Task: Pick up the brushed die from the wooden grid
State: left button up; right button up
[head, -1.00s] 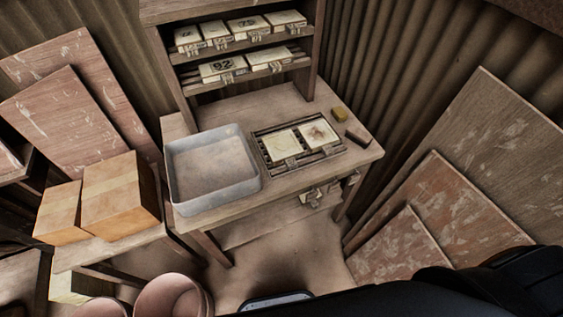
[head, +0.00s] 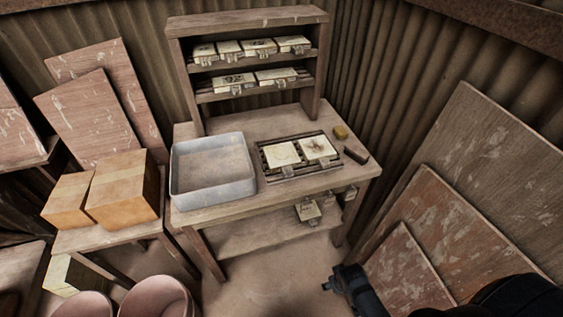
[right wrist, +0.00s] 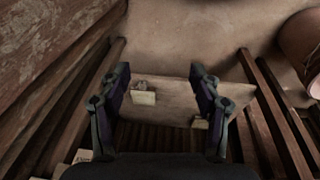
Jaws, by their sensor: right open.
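The wooden grid (head: 262,159) lies on the workbench top and holds two pale square dies side by side, each with a small metal tab at its front. The left die (head: 282,153) looks plainer, with a faint round mark. The right die (head: 317,147) has a dark brown smudge. I cannot tell for sure which is brushed. My right gripper (head: 334,282) is low in front of the bench, below and apart from the grid. In the right wrist view my right gripper (right wrist: 160,70) is open and empty. My left gripper is not in view.
A grey metal tray (head: 213,190) stands left of the grid. A yellow block (head: 341,132) and a dark bar (head: 356,155) lie to its right. A rack (head: 248,22) with several dies stands behind. Boards (head: 405,272) lean at the right. Dies (head: 308,211) show below the benchtop.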

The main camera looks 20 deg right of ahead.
jog(key=w+a+r+t+b, duration=0.1)
jog(key=w+r, duration=0.4)
jog(key=r, duration=0.3)
jog(key=w+a+r+b, duration=0.1)
jog(key=w+r+b, duration=0.1)
jog(key=w+r, duration=0.45)
jog(key=y, duration=0.1)
send_near(288, 170)
jog(key=shift+t, duration=0.4)
jog(key=x, duration=0.4)
jog(key=shift+s+d+f, duration=0.1)
jog(key=shift+s+f, duration=0.1)
jog(key=shift+s, duration=0.1)
jog(key=shift+w+f+p, duration=0.15)
jog(key=shift+f+p, duration=0.2)
jog(key=x, duration=0.4)
jog(key=shift+w+f, duration=0.1)
jog(key=shift+w, duration=0.1)
jog(key=shift+c, duration=0.9)
grip_shut()
